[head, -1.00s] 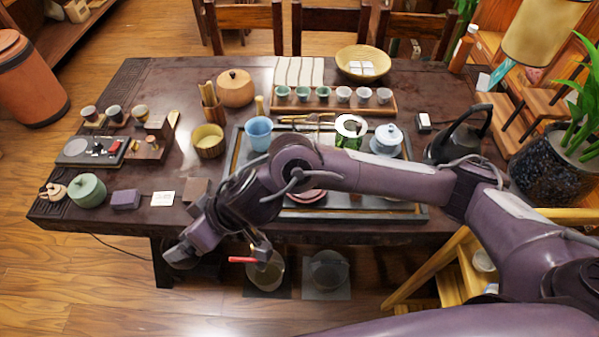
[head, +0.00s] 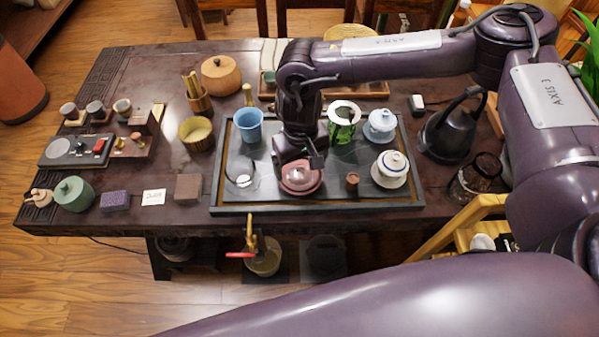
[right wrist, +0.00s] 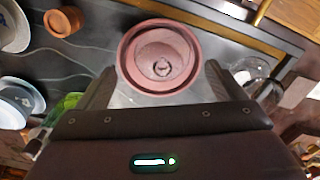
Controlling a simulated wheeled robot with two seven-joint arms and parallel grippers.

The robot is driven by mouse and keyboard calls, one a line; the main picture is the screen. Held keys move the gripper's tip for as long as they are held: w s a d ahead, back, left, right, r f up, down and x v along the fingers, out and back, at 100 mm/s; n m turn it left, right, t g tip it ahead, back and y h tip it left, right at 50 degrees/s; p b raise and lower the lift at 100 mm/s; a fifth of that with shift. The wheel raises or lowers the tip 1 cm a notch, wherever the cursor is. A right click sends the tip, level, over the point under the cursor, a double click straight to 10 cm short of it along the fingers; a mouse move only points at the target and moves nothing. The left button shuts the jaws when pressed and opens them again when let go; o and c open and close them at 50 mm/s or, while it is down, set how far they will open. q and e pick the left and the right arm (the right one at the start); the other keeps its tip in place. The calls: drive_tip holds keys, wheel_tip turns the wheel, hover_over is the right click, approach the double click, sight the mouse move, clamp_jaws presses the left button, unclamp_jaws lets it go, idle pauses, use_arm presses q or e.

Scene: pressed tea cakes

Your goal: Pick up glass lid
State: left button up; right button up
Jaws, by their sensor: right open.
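A round pink dish (head: 288,185) stands on the dark tea tray (head: 225,208), near its front edge. A small clear knob, seemingly of the glass lid (right wrist: 162,68), shows at the centre of the pink dish (right wrist: 124,62) in the right wrist view. The lid's rim is hard to make out. My right gripper (head: 303,164) points down over the dish. In the right wrist view the right gripper (right wrist: 160,70) is open, a finger on either side of the dish, with nothing held. My left gripper is out of view.
Left of the dish is a clear glass vessel (head: 243,181). A small brown cup (head: 352,180) and a white lidded bowl (head: 390,168) stand to the right. A blue cup (head: 248,126) and a green-patterned cup (head: 342,122) stand behind. A black kettle (head: 447,135) is further right.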

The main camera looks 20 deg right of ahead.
sight(300, 171)
wheel_tip(300, 171, down, 3)
drive_tip(key=shift+a+f, duration=0.15)
drive_tip(key=shift+c, duration=0.3)
drive_tip(key=c, duration=1)
drive_tip(key=shift+o, duration=0.2)
